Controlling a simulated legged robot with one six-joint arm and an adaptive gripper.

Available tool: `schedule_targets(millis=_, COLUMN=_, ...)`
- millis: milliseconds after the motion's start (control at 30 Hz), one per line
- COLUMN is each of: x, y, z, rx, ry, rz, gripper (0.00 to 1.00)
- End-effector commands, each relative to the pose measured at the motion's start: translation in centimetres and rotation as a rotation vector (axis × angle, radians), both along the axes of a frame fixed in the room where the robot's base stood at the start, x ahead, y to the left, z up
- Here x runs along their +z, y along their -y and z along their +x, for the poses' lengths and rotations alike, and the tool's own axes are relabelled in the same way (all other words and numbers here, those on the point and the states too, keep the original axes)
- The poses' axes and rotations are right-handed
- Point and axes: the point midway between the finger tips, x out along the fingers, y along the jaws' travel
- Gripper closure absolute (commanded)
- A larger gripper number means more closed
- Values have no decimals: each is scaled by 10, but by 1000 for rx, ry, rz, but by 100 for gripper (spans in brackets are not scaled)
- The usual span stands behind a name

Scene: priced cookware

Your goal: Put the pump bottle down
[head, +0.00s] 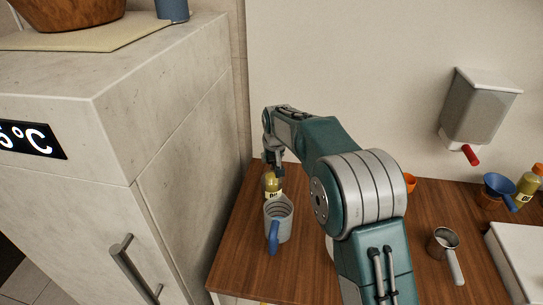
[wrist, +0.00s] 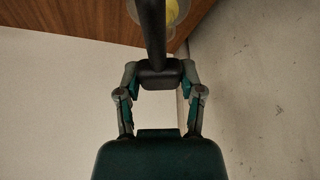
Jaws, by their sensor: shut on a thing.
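The pump bottle (head: 272,184) is yellow with a pale label and stands upright behind a grey mug at the left end of the wooden counter. The mug hides its base, so I cannot tell whether it touches the counter. My gripper (head: 277,165) is above it, shut on its dark pump top. In the wrist view, my gripper (wrist: 160,78) has its two fingers on either side of the dark pump head (wrist: 158,72), whose long spout runs to the top edge. Part of the yellow bottle (wrist: 178,12) shows beyond it.
The grey mug (head: 282,222) with a blue handle is close in front of the bottle. A tall pale cabinet (head: 190,130) borders the counter (head: 235,262) on the left. A metal pan (head: 443,243) and blue funnel (head: 498,185) are to the right. Bare counter lies before the mug.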

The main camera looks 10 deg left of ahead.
Motion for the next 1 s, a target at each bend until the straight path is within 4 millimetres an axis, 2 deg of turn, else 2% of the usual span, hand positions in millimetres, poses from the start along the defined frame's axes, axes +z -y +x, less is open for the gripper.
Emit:
schedule_targets(millis=67, x=0, y=0, z=0, rx=0, ry=3, rz=1, gripper=100)
schedule_targets(millis=100, x=-1, y=0, z=0, rx=0, ry=0, rz=0, gripper=33)
schedule_targets(millis=133, x=-1, y=0, z=0, rx=0, ry=0, rz=0, gripper=19)
schedule_targets(millis=167, x=-1, y=0, z=0, rx=0, ry=0, rz=0, gripper=16)
schedule_targets(millis=500, x=-1, y=0, z=0, rx=0, ry=-1, rz=0, gripper=16)
schedule_targets(millis=633, x=5, y=0, z=-1, rx=0, ry=1, rz=0, gripper=16)
schedule_targets(millis=767, x=24, y=3, z=-8, rx=0, ry=4, rz=2, gripper=16)
schedule_targets(millis=1000, x=71, y=11, z=-26, rx=0, ry=4, rz=2, gripper=16)
